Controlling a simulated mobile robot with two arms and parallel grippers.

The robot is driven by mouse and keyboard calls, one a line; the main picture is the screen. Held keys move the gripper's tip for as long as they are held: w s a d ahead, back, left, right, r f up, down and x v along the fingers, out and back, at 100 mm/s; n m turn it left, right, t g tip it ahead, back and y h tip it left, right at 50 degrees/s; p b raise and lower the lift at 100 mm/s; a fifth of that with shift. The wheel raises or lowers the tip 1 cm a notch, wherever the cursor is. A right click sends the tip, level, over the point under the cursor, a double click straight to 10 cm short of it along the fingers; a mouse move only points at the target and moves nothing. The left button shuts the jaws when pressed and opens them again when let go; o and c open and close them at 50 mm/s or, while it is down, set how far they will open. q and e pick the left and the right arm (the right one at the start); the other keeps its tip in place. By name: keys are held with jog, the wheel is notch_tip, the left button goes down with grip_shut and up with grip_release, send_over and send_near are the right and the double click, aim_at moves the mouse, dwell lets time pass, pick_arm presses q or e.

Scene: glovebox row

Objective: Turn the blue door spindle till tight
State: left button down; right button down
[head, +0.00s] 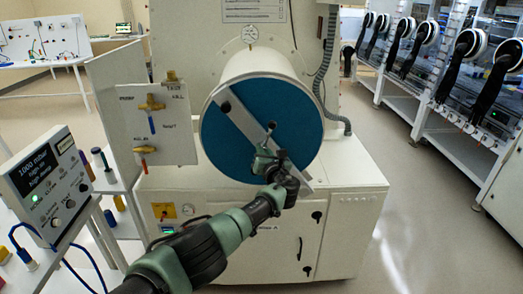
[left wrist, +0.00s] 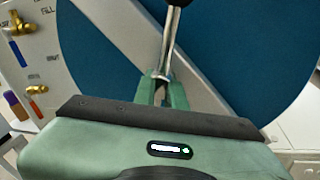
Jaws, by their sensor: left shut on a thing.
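The blue round door (head: 235,140) closes the front of a white cylindrical chamber, with a pale bar (head: 240,118) running diagonally across it. The door spindle's metal handle (left wrist: 170,40) with a black knob end (left wrist: 179,2) shows in the left wrist view, in front of the bar. My left gripper (head: 270,150) is in front of the door's middle. In the left wrist view its green fingers (left wrist: 162,92) are shut on the handle. The spindle's hub is hidden behind my gripper. My right gripper is in neither view.
A valve panel (head: 155,127) with brass fittings stands left of the door. A readout box (head: 45,178) sits on a trolley at the left. Gloveboxes with black gloves (head: 465,62) line the right. The floor (head: 400,215) right of the chamber's cabinet (head: 335,232) is clear.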

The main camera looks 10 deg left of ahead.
pick_arm(q)
jog(key=shift+f+m, duration=0.1)
jog(key=shift+m, duration=0.5)
jog(key=shift+a+m+t, duration=0.1)
jog(key=shift+m+t, duration=0.2)
jog(key=shift+m, duration=0.2)
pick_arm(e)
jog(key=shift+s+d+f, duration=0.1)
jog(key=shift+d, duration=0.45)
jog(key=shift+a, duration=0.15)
pick_arm(q)
jog(key=c, duration=1.5)
grip_release()
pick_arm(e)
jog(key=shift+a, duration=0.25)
pick_arm(q)
jog(key=p+v, duration=0.2)
jog(key=v, duration=0.5)
jog(key=shift+s+d+f, duration=0.1)
jog(key=shift+s+d, duration=0.1)
jog(key=shift+s, duration=0.1)
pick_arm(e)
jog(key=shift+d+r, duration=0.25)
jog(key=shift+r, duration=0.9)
